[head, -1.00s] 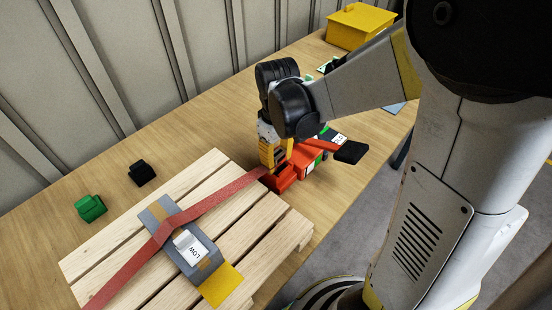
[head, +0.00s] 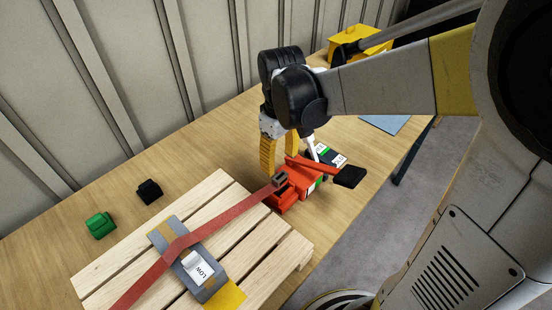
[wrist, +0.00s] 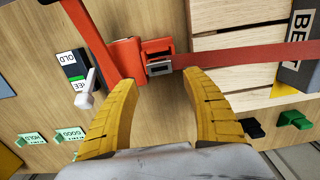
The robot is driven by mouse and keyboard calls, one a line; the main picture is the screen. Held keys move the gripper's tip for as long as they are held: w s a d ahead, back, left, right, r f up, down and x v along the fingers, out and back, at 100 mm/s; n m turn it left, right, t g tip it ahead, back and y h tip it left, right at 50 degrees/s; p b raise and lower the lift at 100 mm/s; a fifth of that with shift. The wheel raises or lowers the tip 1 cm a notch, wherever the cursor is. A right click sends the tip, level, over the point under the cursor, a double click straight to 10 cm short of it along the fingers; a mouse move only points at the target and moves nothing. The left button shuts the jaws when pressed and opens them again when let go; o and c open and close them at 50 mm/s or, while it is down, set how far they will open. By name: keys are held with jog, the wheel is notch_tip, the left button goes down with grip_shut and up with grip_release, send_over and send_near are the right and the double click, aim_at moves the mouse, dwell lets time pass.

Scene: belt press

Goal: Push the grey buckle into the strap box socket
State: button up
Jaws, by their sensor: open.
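The grey buckle (head: 281,179) is on the end of the red strap (head: 232,208), at the mouth of the red strap box (head: 294,195). In the wrist view the buckle (wrist: 159,67) sits against the open end of the box (wrist: 126,58); I cannot tell how deep it is in the socket. My gripper (head: 283,172) is open, with its yellow fingers apart and nothing between them. In the wrist view its fingertips (wrist: 162,82) lie on either side of the buckle's line, just short of it in the picture.
A red lever with a black handle (head: 349,177) sticks out from the box. A black switch box (wrist: 72,66) with a white lever stands close by. Green (head: 100,226) and black (head: 149,191) blocks lie left.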

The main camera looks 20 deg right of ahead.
jog(key=shift+s+r, duration=0.25)
jog(key=shift+r, duration=0.55)
jog(key=s+r+m+t, duration=0.5)
jog(key=s+r+t, duration=0.1)
jog(key=s, duration=0.3)
jog(key=shift+d+t, duration=0.2)
jog(key=shift+t, duration=0.4)
jog(key=shift+f, duration=0.1)
